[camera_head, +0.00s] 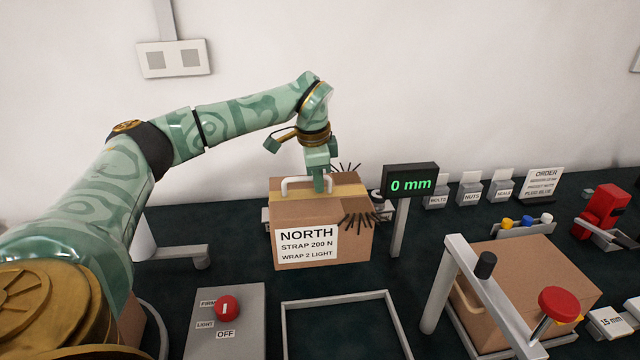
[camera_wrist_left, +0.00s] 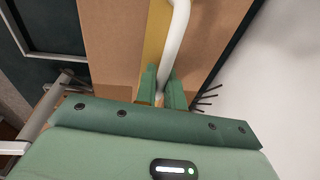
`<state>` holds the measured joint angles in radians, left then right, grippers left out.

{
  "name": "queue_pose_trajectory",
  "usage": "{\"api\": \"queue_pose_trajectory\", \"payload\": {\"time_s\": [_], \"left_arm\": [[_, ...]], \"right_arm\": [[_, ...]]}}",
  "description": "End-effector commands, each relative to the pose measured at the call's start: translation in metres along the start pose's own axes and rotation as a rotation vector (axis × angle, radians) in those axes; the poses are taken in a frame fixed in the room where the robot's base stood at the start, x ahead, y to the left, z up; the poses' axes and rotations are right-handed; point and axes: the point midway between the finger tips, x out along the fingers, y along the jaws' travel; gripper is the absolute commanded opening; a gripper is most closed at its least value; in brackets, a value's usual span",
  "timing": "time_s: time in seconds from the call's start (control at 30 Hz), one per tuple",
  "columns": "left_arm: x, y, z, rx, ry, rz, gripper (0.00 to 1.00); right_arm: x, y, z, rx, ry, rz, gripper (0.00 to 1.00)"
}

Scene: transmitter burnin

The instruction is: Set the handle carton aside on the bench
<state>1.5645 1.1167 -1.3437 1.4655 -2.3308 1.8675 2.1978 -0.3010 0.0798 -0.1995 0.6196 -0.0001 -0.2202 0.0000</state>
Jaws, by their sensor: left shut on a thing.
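The handle carton (camera_head: 350,240) is a brown box with a tan tape strip, a white handle and a label reading NORTH, STRAP 200 N, WRAP 2 LIGHT. It is upright at the middle of the bench (camera_head: 235,285), among black bristles; whether its base touches anything is unclear. My left gripper (camera_head: 321,188) comes down from above and is shut on the white handle (camera_head: 291,185). In the left wrist view the handle (camera_wrist_left: 178,35) runs between the two green fingers (camera_wrist_left: 163,92), above the carton top (camera_wrist_left: 118,60). My right gripper does not show.
A 0 mm display (camera_head: 410,184) stands close right of the carton. An empty grey frame (camera_head: 340,300) lies in front. A switch box with a red knob (camera_head: 227,308) is front left. Another brown carton (camera_head: 535,270) sits under a grey clamp frame at right.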

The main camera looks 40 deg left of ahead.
Motion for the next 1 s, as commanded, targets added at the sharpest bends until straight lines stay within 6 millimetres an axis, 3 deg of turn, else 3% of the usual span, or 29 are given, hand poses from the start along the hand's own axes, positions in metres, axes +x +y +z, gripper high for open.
{"api": "queue_pose_trajectory", "payload": {"time_s": [0.17,0.43,0.77,0.8,0.87,1.0], "left_arm": [[0.013,0.001,0.001,-0.001,0.005,-0.003,0.00],[0.053,0.006,0.005,-0.001,0.004,-0.003,0.00],[0.056,0.007,0.005,-0.001,0.006,-0.004,0.00],[0.058,0.008,0.006,-0.001,0.000,0.000,0.16],[0.058,0.008,0.006,-0.001,0.000,-0.001,0.32],[0.058,0.008,0.006,-0.001,0.001,-0.001,0.32]], "right_arm": [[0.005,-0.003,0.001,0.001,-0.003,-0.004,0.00],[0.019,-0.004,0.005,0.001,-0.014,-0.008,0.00],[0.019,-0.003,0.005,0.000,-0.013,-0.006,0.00],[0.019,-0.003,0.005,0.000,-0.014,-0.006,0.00],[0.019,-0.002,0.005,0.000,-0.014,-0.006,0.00],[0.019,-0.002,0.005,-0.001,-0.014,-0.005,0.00]]}}
